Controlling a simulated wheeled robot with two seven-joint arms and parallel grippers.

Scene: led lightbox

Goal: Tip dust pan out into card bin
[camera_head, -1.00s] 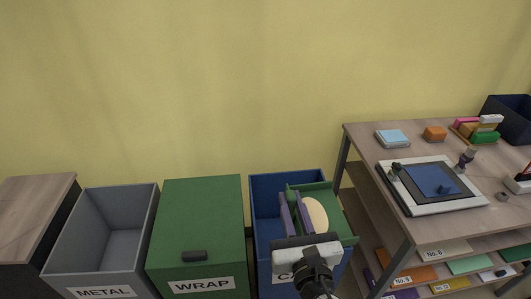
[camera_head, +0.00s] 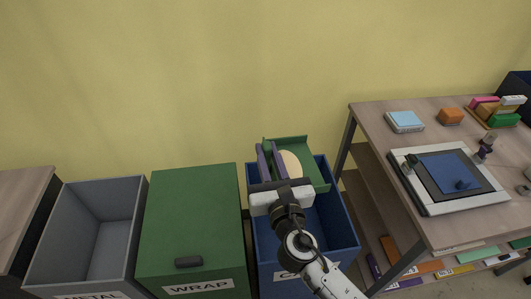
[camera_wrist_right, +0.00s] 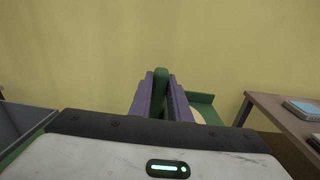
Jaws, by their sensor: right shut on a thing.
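My right gripper (camera_head: 266,150) has purple fingers and is shut on the green dust pan (camera_head: 314,176). In the right wrist view the fingers (camera_wrist_right: 160,82) clasp its green handle (camera_wrist_right: 161,76), and part of the pan (camera_wrist_right: 203,98) shows to the right. A cream rounded thing (camera_head: 291,163) shows at the pan, partly hidden by a finger. The pan is above the far end of the blue card bin (camera_head: 349,225). The bin's label is mostly covered by my arm, and the visible part of the bin inside looks empty. My left gripper is out of view.
Left of the card bin stand the lidded green WRAP bin (camera_head: 193,215) and the open grey METAL bin (camera_head: 66,232). On the right is a wooden workbench (camera_head: 380,125) with a framed panel (camera_head: 423,200) and shelves. The yellow wall (camera_head: 200,80) is close behind.

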